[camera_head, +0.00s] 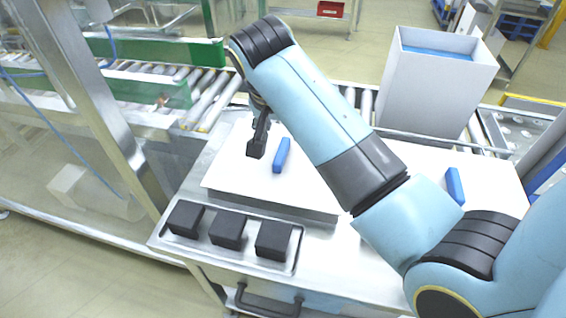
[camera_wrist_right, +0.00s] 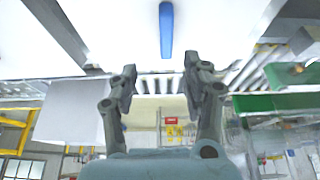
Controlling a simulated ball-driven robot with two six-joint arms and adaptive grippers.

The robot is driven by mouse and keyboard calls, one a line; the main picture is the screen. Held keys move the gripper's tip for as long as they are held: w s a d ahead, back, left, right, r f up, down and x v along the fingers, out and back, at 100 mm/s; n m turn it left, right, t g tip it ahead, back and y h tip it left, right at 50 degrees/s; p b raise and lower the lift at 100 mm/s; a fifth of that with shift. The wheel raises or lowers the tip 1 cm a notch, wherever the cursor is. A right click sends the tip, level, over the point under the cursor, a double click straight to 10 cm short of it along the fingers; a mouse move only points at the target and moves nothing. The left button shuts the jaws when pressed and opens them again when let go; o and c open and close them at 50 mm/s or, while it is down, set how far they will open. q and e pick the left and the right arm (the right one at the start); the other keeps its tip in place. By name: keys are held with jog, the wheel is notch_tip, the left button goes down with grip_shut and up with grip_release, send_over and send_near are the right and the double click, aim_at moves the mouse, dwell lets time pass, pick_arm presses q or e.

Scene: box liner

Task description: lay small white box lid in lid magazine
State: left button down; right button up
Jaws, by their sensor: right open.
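A flat white lid (camera_head: 232,170) with a blue bar handle (camera_head: 282,155) lies level on a grey-sided base at the left of the worktable. My right gripper (camera_head: 258,147) is just left of that handle in the head view, apart from it and empty. In the right wrist view the gripper (camera_wrist_right: 161,70) has its two fingers spread, with a blue handle (camera_wrist_right: 166,30) on a white panel beyond them. A second blue handle (camera_head: 454,186) stands on a white surface at the right, partly behind my arm. I cannot tell which part is the lid magazine. My left gripper is not visible.
A tall white open box (camera_head: 436,85) with blue inside stands at the back on the roller conveyor (camera_head: 211,98). A metal tray (camera_head: 160,232) with black blocks (camera_head: 228,230) sits at the table's front left. A post rises at the left.

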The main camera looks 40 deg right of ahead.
send_over(281, 151)
jog(key=s+a, duration=0.2)
notch_tip(281, 151, down, 4)
jog(key=shift+s+d+f, duration=0.1)
jog(key=shift+s+d, duration=0.05)
jog(key=shift+d+f, duration=0.25)
jog(key=shift+f, duration=0.2)
jog(key=x, duration=0.4)
jog(key=shift+w+a+f, duration=0.15)
jog(key=shift+w+f, duration=0.05)
jog(key=shift+w, duration=0.25)
jog(key=shift+f, duration=0.15)
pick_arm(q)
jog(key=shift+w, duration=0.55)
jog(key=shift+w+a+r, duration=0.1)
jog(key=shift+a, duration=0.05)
pick_arm(e)
jog(key=shift+f, duration=0.2)
jog(key=shift+c, duration=0.4)
grip_shut()
